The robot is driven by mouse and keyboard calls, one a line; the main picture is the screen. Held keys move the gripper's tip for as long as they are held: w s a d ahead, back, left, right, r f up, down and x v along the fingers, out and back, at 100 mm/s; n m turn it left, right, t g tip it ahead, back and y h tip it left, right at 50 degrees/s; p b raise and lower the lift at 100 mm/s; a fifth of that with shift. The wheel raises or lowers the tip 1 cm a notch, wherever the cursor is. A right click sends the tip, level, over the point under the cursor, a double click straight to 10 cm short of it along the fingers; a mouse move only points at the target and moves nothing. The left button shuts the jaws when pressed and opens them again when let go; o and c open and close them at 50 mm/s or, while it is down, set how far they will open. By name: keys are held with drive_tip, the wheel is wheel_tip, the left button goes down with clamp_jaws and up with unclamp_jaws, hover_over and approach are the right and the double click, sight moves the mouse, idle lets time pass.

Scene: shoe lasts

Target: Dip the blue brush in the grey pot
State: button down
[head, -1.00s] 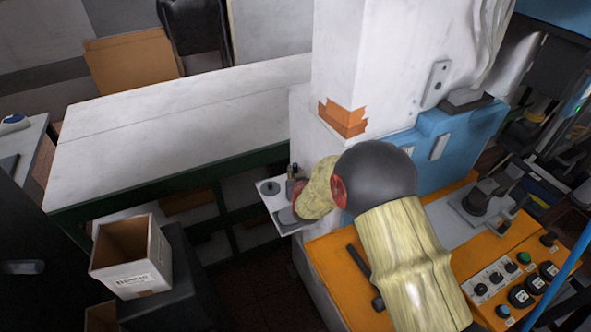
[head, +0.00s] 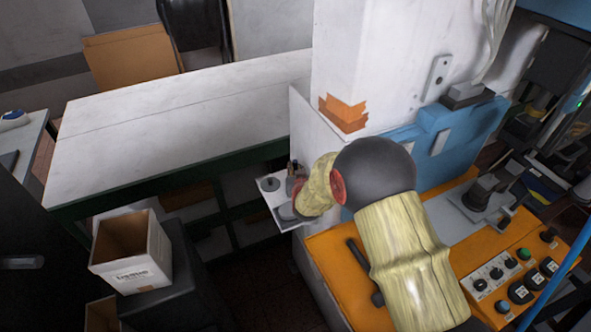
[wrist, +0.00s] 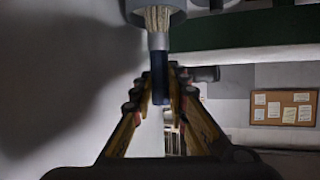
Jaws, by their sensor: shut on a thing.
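My gripper (wrist: 160,92) is shut on the blue brush (wrist: 159,82), around its dark blue handle. The brush's pale metal collar and cream bristles extend toward the top edge of the wrist view. A grey round pot (wrist: 133,12) is at that top edge, partly cut off, and the bristles overlap its mouth. I cannot tell how deep the bristles are or whether they touch the pot. In the head view my gripper is mostly hidden by my wrist, over a small white shelf (head: 270,203).
On the shelf are a grey round item (head: 269,184) and another grey round piece (head: 287,212). A white pillar (head: 350,60) rises close to my arm. An orange machine (head: 335,262) lies below it. A long white table (head: 180,120) and an open box (head: 135,262) are to the left.

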drive_tip(key=shift+s+f+b, duration=0.15)
drive_tip(key=shift+f+b, duration=0.5)
drive_tip(key=shift+f, duration=0.1)
idle(1.9)
drive_tip(key=shift+r, duration=0.15)
wheel_tip(320, 180, up, 7)
drive_tip(key=p, duration=0.3)
idle(0.6)
idle(0.6)
